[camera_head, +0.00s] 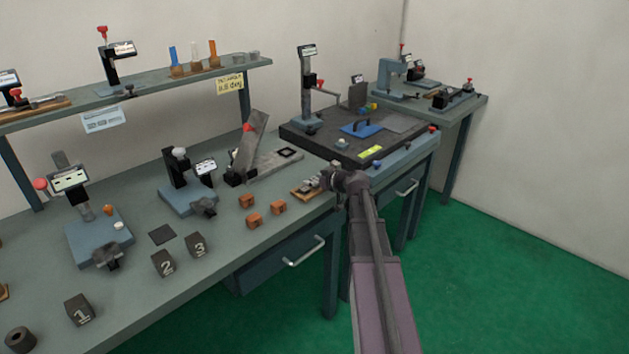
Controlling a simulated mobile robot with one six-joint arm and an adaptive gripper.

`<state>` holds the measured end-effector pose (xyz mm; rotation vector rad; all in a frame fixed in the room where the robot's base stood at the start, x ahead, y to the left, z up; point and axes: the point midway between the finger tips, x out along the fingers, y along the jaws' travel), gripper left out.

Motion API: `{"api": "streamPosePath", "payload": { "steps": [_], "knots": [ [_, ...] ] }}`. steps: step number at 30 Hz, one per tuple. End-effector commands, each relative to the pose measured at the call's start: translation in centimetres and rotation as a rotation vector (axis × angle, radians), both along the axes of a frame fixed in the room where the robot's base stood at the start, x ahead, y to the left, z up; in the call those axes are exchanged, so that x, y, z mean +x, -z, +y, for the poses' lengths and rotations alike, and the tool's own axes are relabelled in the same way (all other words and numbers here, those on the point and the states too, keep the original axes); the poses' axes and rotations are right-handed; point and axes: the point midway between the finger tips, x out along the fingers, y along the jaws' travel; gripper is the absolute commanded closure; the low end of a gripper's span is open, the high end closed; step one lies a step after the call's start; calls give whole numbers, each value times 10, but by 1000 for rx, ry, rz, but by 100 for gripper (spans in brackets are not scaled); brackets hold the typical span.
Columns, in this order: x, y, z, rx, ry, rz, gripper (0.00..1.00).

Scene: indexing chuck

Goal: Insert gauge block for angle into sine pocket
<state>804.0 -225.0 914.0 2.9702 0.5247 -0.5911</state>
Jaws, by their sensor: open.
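Small metallic gauge blocks (310,184) sit on a wooden tray (299,194) at the front edge of the bench. My gripper (325,180) is at the right end of this tray, close to the blocks. It is open; its fingers are small here and partly hidden by my wrist, and I cannot tell whether they touch a block. The sine fixture (262,168) lies behind the tray, a grey base with a tilted grey plate (250,138) at its left. A black-edged square pocket (289,153) is on the right end of the base.
Several orange-brown blocks (254,220) stand left of the tray. Dark blocks numbered 1 (80,309), 2 and 3 lie further left. Gauge stands (186,185) occupy the bench. A dark surface plate (340,150) is behind my wrist. A yellow note (229,83) hangs from the shelf.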

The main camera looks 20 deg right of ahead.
Motion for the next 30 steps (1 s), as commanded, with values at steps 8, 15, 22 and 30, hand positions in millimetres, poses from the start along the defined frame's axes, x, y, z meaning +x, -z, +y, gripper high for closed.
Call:
{"api": "streamPosePath", "payload": {
  "steps": [8,15,22,30],
  "knots": [
    [-30,-16,-10,0,2,0,32],
    [-66,-33,-23,0,2,0,32],
    [-98,-46,-35,0,2,0,32],
    [-117,-53,-44,0,1,0,32]
  ]
}}
